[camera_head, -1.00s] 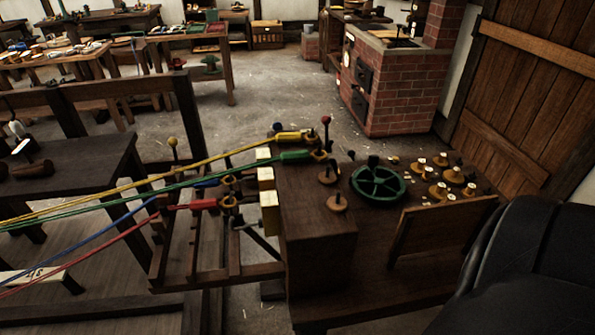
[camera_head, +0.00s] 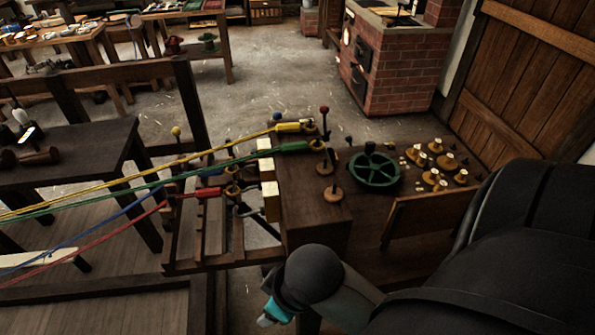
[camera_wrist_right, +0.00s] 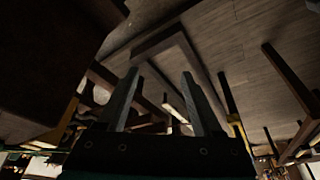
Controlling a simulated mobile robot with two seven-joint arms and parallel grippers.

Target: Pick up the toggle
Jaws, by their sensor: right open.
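I cannot tell for certain which thing is the toggle. A dark wooden turned piece (camera_head: 38,157) lies on the dark bench (camera_head: 95,145) at the left in the head view. Coloured pieces sit on the ropes at the machine: yellow (camera_head: 290,127), green (camera_head: 294,147), blue (camera_head: 211,171) and red (camera_head: 186,194). My right arm comes in from the lower right, its teal and grey wrist low in front of the machine. In the right wrist view my right gripper (camera_wrist_right: 163,74) is open, with nothing between its fingers. My left gripper is not in view.
Taut ropes cross the left side. A brick stove (camera_head: 396,65) and a plank door (camera_head: 530,75) stand behind. Bare floor (camera_head: 255,80) lies between.

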